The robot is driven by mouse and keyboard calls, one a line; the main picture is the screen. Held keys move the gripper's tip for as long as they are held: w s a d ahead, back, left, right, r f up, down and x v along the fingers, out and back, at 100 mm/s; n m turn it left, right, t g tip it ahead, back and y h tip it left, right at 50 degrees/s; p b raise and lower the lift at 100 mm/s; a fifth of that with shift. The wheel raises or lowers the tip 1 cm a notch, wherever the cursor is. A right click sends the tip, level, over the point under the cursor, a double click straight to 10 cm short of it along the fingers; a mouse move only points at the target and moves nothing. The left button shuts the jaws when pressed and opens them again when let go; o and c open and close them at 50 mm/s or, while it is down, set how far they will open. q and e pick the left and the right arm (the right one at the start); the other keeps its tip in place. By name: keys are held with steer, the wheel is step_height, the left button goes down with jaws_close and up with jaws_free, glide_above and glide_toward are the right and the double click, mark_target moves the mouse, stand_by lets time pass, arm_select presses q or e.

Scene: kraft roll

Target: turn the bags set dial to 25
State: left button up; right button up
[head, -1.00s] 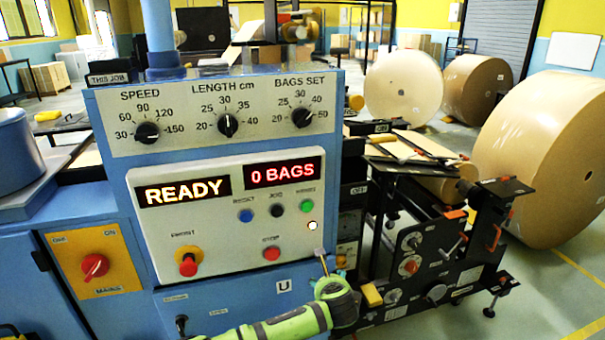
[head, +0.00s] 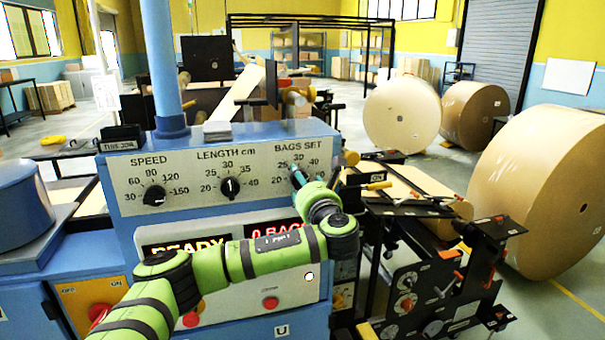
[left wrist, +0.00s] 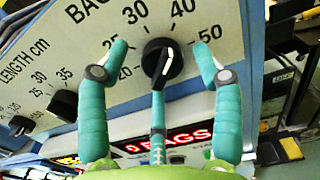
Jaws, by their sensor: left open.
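The bags set dial is a round black knob with a white pointer line; it shows in the left wrist view (left wrist: 163,62), under a printed scale with 30, 40 and 50 legible. I cannot tell exactly which number the line points at. My left gripper (left wrist: 160,52) is open, its teal fingers spread to either side of the knob and a third finger below it. I cannot tell whether they touch it. In the head view the left gripper (head: 304,178) is at the dial and hides most of it.
The length dial (head: 231,188) and the speed dial (head: 154,195) sit left on the same panel (head: 190,205). My arm crosses in front of the READY and 0 BAGS displays. A red button (head: 270,303) is below. Big kraft rolls (head: 545,175) stand at the right.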

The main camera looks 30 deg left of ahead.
arm_select(q)
steer(key=shift+w+a, duration=0.4)
steer(key=shift+a, duration=0.15)
steer(key=shift+w+d, duration=0.1)
steer(key=c, duration=1.1)
steer(key=shift+r, duration=0.15)
